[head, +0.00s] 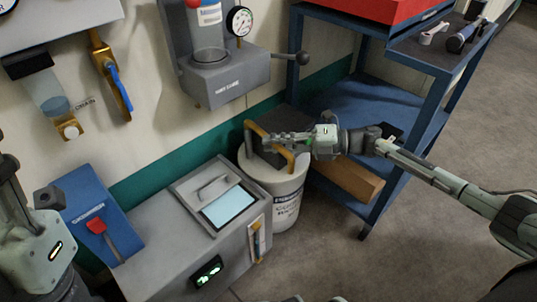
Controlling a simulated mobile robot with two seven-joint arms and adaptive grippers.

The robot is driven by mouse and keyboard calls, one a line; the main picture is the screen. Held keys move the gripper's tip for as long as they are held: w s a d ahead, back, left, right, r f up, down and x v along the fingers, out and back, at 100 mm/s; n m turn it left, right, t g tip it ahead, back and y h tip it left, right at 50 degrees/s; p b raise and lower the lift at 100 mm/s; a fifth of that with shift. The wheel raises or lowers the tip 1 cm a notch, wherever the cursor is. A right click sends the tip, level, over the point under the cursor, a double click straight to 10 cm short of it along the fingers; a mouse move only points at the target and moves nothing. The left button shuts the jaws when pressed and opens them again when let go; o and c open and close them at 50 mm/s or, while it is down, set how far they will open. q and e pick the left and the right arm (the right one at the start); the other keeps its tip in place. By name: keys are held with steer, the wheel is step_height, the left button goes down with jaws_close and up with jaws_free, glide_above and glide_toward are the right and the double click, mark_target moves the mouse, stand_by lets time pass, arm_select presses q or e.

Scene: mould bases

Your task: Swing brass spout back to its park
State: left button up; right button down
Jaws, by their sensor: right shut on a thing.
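The brass spout (289,160) shows as a bent yellow-brass bar over the top of a white drum (290,190). My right gripper (272,139) reaches in from the right and is shut on the spout. Its fingers hide part of the bar. A dark block-like part (262,155) lies under the fingers, on or above the drum top. I cannot make out the spout's pivot or its park. My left gripper (30,185) is at the left edge, partly cut off, and away from the spout. Its jaw opening is unclear.
A grey skimmer box (165,255) with a lidded top stands left of the drum. A blue cart (395,120) with a wooden block (350,180) below stands to the right. A grey wall unit (225,82) with a gauge and lever hangs above. Floor is open at lower right.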

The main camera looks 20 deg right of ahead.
steer(key=shift+w+d+n+g+y+b, duration=0.3)
steer(key=shift+d+n+g+b, duration=0.4)
steer(key=shift+b, duration=0.4)
steer(key=c, duration=1.5)
jaws_free()
steer(key=shift+a, duration=0.1)
steer(key=shift+r, duration=0.1)
